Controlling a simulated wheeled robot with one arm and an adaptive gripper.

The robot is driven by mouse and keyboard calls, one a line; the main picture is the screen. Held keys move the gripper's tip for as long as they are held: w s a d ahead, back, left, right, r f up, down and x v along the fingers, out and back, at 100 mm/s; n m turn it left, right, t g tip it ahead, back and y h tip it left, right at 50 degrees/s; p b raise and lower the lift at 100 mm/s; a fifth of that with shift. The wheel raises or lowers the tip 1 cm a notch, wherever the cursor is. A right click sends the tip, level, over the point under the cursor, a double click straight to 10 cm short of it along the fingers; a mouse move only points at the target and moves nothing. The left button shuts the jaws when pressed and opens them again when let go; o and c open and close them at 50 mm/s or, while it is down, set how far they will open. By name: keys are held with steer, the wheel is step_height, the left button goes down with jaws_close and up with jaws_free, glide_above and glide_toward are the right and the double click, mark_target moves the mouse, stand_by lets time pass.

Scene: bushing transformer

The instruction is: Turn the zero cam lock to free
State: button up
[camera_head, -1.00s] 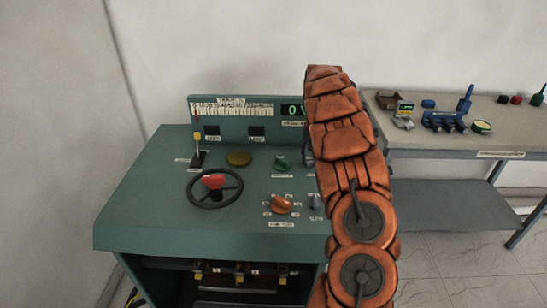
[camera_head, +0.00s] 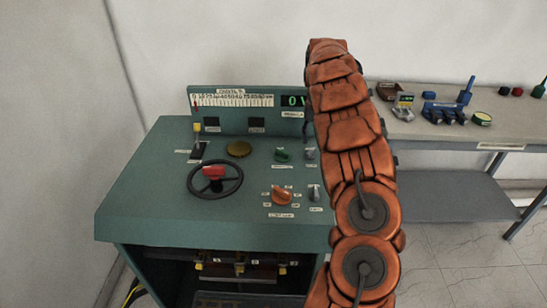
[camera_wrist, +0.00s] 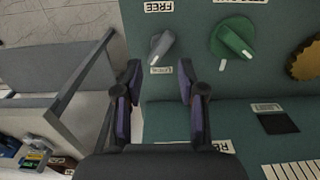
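The zero cam lock looks to be the small grey knob (camera_wrist: 161,46) in the wrist view, with a FREE label (camera_wrist: 164,6) on one side and a smaller label (camera_wrist: 161,70) on the other. Its narrow handle is slightly tilted; I cannot tell its set position. In the head view a grey knob (camera_head: 311,154) shows beside my arm, right of the green knob (camera_head: 282,155). My gripper (camera_wrist: 159,72) is open and empty, its fingertips either side of the line to the knob and apart from it. In the head view my orange arm hides the gripper.
The green console (camera_head: 150,195) also carries a black handwheel (camera_head: 230,190), an orange selector (camera_head: 282,195), another grey knob (camera_head: 314,192) and a brass knob (camera_head: 239,149). A workbench (camera_head: 470,135) with several small items stands right. Floor right of the console is clear.

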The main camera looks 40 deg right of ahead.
steer(key=shift+r+b, duration=0.4)
steer(key=shift+r, duration=1)
steer(key=s+a+r, duration=0.2)
steer(key=s+a, duration=0.1)
steer(key=a, duration=0.5)
steer(key=s+a+r+n, duration=0.1)
steer(key=s+a+r, duration=0.2)
steer(key=a, duration=0.5)
steer(key=s+a+r+n, duration=0.1)
steer(key=s+a, duration=0.3)
steer(key=a, duration=0.4)
steer(key=shift+a+r+g, duration=0.25)
steer(key=shift+r+g, duration=0.15)
steer(key=shift+r, duration=0.5)
